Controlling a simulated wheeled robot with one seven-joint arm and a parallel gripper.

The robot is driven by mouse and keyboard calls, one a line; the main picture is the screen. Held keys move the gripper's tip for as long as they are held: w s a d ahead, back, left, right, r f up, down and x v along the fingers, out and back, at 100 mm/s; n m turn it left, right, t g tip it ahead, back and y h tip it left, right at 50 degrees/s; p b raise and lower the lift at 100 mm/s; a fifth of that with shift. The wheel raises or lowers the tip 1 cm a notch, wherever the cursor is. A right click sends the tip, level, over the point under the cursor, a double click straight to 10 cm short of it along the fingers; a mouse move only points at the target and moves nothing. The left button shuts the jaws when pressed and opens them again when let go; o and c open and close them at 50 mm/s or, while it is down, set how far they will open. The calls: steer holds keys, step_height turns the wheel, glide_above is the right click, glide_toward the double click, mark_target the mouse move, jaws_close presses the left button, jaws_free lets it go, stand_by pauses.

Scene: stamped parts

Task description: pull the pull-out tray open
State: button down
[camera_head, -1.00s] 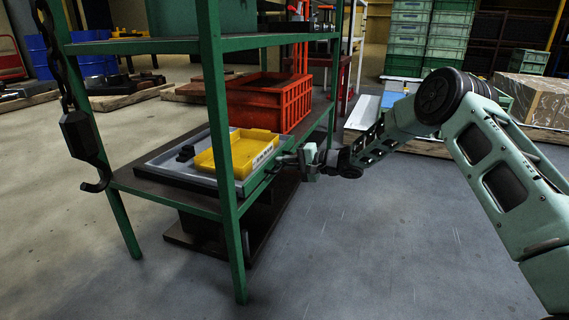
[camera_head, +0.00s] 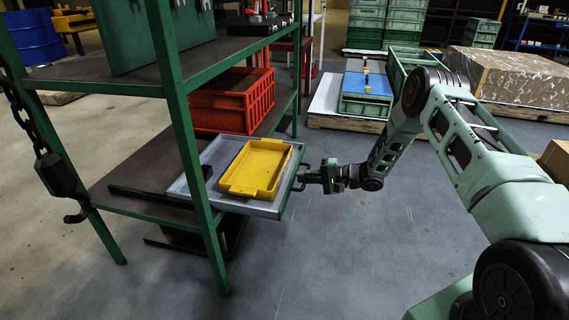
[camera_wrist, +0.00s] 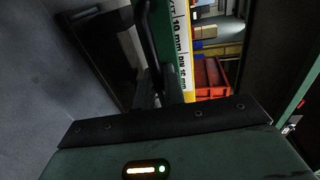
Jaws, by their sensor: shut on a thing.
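The pull-out tray (camera_head: 232,200) is a flat grey tray on the middle shelf of the green rack. It sticks out past the rack's front edge toward my arm. A yellow bin (camera_head: 257,168) and a small dark block (camera_head: 206,172) lie in it. My gripper (camera_head: 322,175) is at the tray's front, shut on its dark handle (camera_head: 303,178). The exact grip on the handle is partly hidden.
A red crate (camera_head: 232,103) stands on the same shelf behind the tray. The green rack post (camera_head: 180,120) rises close by the tray. A chain hook (camera_head: 62,180) hangs at the left. The floor in front of the rack (camera_head: 330,260) is clear.

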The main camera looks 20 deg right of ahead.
steer(key=f+p+v, duration=0.1)
steer(key=p+v, duration=0.1)
steer(key=v, duration=0.6)
steer(key=shift+s+d+f, duration=0.2)
steer(key=shift+f, duration=0.1)
steer(key=c, duration=1.9)
jaws_free()
steer(key=p+v, duration=0.4)
steer(key=v, duration=1.3)
steer(key=shift+s+d+p, duration=0.15)
steer(key=shift+d+p, duration=0.05)
steer(key=shift+p, duration=0.15)
steer(key=shift+r, duration=0.1)
